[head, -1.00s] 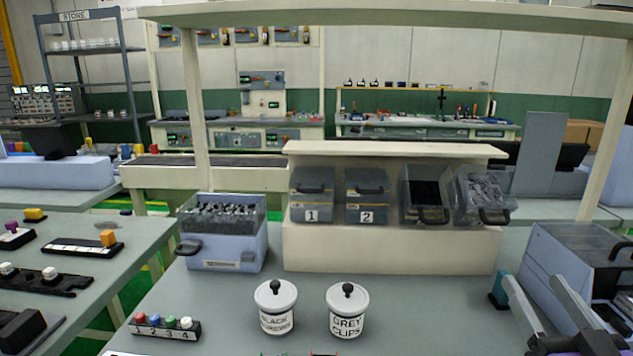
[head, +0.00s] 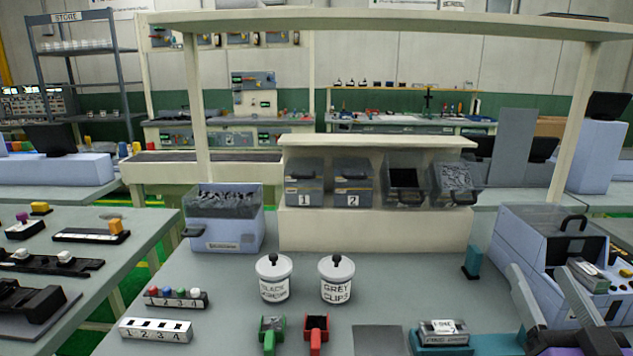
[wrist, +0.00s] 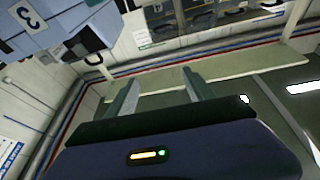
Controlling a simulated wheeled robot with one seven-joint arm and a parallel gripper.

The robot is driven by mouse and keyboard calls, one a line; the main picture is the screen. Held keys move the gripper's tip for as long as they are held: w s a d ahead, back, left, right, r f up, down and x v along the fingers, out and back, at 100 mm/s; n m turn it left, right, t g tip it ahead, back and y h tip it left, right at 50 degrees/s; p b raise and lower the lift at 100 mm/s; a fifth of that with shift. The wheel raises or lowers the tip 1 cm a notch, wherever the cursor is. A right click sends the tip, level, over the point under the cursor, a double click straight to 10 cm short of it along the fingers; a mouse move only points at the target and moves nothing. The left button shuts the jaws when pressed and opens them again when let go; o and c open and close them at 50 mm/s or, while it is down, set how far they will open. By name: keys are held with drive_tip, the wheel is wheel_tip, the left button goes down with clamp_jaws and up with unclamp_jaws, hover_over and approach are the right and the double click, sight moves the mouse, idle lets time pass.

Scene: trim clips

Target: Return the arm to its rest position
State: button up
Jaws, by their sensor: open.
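My gripper (wrist: 160,84) shows in the wrist view with its two grey fingers apart and nothing between them. It points toward the upper part of the room, with pale walls and ceiling beams behind it. No bench object is near the fingers.
Two lidded pots, BLACK SCREWS (head: 274,280) and GREY CLIPS (head: 337,280), stand mid-bench. Green (head: 271,335) and red (head: 316,332) holders sit in front. A blue-grey machine (head: 535,250) stands right. A cream rack (head: 375,228) with several bins stands behind. Bare bench lies right of the pots.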

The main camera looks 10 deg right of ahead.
drive_tip(key=s+a+f+n+g+y+p, duration=0.2)
drive_tip(key=s+a+f, duration=0.5)
drive_tip(key=s+a, duration=0.4)
drive_tip(key=s+a+f+n+g+y+p, duration=0.2)
drive_tip(key=s+a+f+y+p, duration=0.3)
drive_tip(key=s+a, duration=0.6)
drive_tip(key=s+f+g+p, duration=0.1)
drive_tip(key=s+f, duration=0.1)
drive_tip(key=s, duration=0.2)
drive_tip(key=shift+s+f+n+g, duration=0.15)
drive_tip(key=shift+s+n+g, duration=0.15)
drive_tip(key=shift+s, duration=0.1)
